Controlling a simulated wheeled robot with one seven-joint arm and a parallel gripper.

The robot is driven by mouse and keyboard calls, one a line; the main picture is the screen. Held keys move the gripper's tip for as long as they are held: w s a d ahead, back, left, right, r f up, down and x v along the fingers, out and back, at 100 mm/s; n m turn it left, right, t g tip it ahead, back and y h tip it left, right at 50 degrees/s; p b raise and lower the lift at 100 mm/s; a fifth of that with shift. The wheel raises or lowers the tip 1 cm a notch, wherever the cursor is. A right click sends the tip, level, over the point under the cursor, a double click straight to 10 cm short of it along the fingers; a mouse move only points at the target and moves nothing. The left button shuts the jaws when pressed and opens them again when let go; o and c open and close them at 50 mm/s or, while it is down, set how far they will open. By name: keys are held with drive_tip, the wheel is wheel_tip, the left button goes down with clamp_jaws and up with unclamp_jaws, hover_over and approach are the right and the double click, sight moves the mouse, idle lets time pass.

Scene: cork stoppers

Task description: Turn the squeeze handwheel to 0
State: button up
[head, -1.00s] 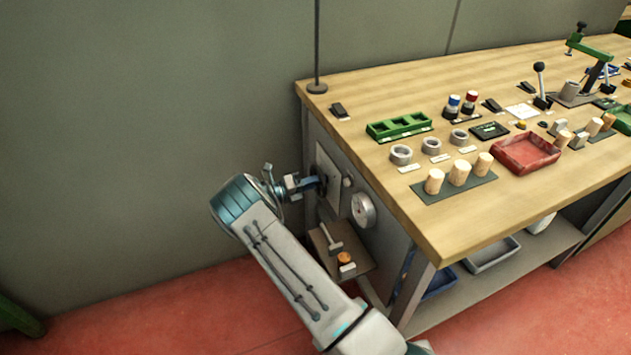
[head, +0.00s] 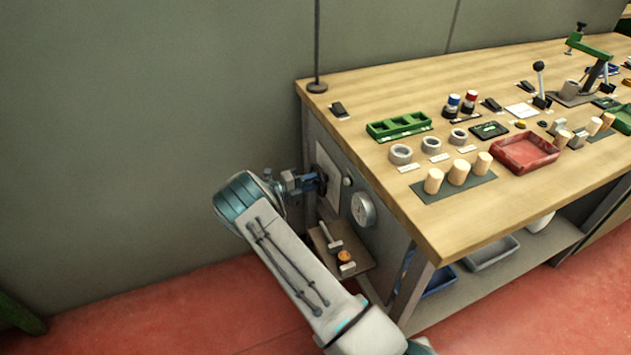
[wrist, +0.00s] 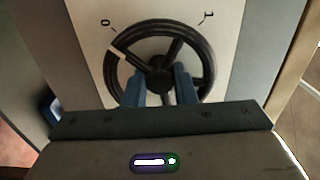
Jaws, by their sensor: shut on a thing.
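The black handwheel (wrist: 201,50) is mounted on a pale plate (wrist: 180,16) on the bench's end panel. The wrist view shows its dark rim, hub and a white mark at the upper left. The printed 0 (wrist: 107,24) is at upper left and the 1 (wrist: 208,16) at upper right. The white mark points close to the 0, a little below it. My gripper (wrist: 160,85) has its blue fingers on either side of the wheel's lower part, shut on it. The fingers hide part of the lower rim. In the head view my gripper (head: 316,184) meets the plate.
A round gauge (head: 363,209) and a small knob (head: 347,182) sit right of the wheel. A small shelf (head: 358,258) below carries a hammer-like tool (head: 330,237) and an orange item (head: 344,257). The benchtop (head: 390,215) overhangs to the right.

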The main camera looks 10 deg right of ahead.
drive_tip(key=o, duration=0.7)
drive_tip(key=shift+a, duration=0.1)
drive_tip(key=s+a, duration=0.2)
drive_tip(key=a, duration=1.1)
drive_tip(key=shift+s+a+b, duration=0.25)
drive_tip(key=shift+s+b, duration=0.1)
